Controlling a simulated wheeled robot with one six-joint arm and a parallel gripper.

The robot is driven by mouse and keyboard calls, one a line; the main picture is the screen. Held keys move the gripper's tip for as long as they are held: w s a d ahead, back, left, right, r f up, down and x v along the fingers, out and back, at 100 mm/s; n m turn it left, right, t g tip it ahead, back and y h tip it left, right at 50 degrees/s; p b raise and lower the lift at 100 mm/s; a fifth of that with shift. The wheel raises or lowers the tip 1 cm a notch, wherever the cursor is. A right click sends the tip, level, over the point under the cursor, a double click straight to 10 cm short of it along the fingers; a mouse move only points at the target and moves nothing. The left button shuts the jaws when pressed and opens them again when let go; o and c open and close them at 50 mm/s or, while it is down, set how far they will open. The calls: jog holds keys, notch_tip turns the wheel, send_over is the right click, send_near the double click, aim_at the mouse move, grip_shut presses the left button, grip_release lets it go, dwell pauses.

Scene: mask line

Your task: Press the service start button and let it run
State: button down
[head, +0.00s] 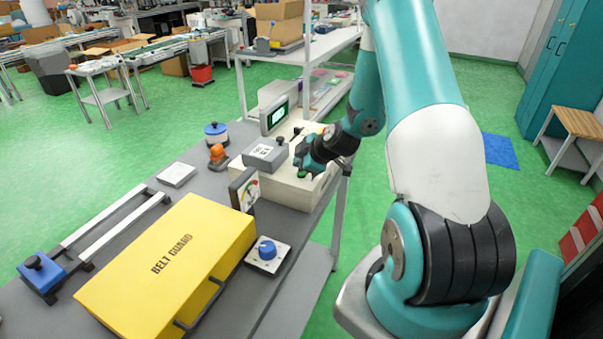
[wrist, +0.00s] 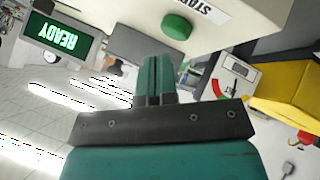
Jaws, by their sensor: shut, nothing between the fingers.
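The green start button (wrist: 177,26) sits on the cream machine housing (wrist: 240,22), beside a partly cut-off label reading START. In the head view a bit of green, apparently the button (head: 302,175), shows at my gripper's tip on the cream housing (head: 285,191). My gripper (head: 303,163) is shut and empty, its fingertips close to the button. In the wrist view my gripper (wrist: 157,62) shows a gap between fingertips and button; I cannot tell its depth. The display (wrist: 58,38) reads READY, upside down; its lit green screen shows in the head view (head: 277,115).
A grey block (head: 265,153) with a white label sits on the housing beside my gripper. A gauge (head: 247,192), blue knob (head: 267,249) and yellow belt guard (head: 165,262) stand nearer on the grey bench. An orange part (head: 218,154) lies left. Shelving (head: 330,45) rises behind.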

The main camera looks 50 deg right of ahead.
jog(key=shift+f, duration=0.15)
jog(key=shift+f+b, duration=0.3)
jog(key=shift+b, duration=0.4)
